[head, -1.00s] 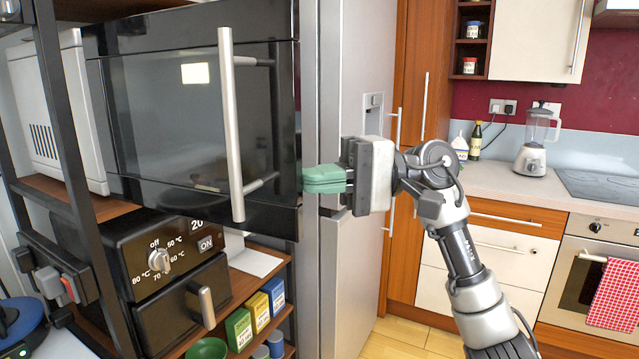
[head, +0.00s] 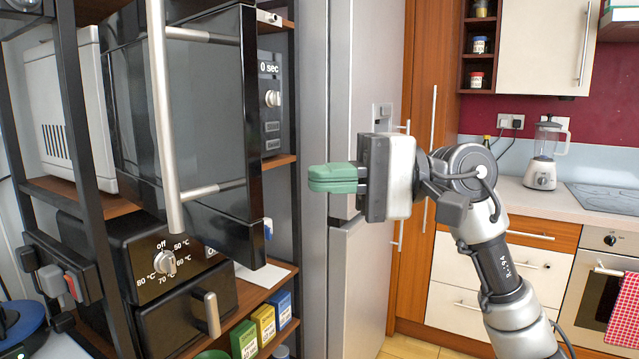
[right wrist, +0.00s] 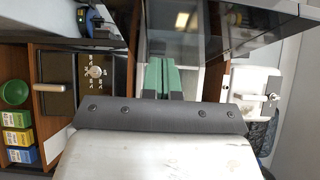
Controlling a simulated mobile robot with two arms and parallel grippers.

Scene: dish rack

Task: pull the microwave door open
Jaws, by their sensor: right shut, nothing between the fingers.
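The black microwave (head: 270,110) stands on the rack shelf at the left in the head view. Its dark glass door (head: 225,120) is ajar and swung toward me, with the control panel showing beyond its right edge. The silver bar handle (head: 163,110) stands out from the door's front. My right gripper (head: 318,178), with green fingers, is shut and empty. In the picture it is right of the door's free edge, with a visible gap, and is not on the handle. Its fingers also show in the right wrist view (right wrist: 163,75). My left gripper is not in view.
A black air fryer (head: 165,265) sits below the microwave, beside small coloured boxes (head: 263,322). A dark rack post (head: 90,150) stands at the left. A tall grey fridge (head: 350,270) is behind my right gripper. The counter (head: 530,200) lies farther right.

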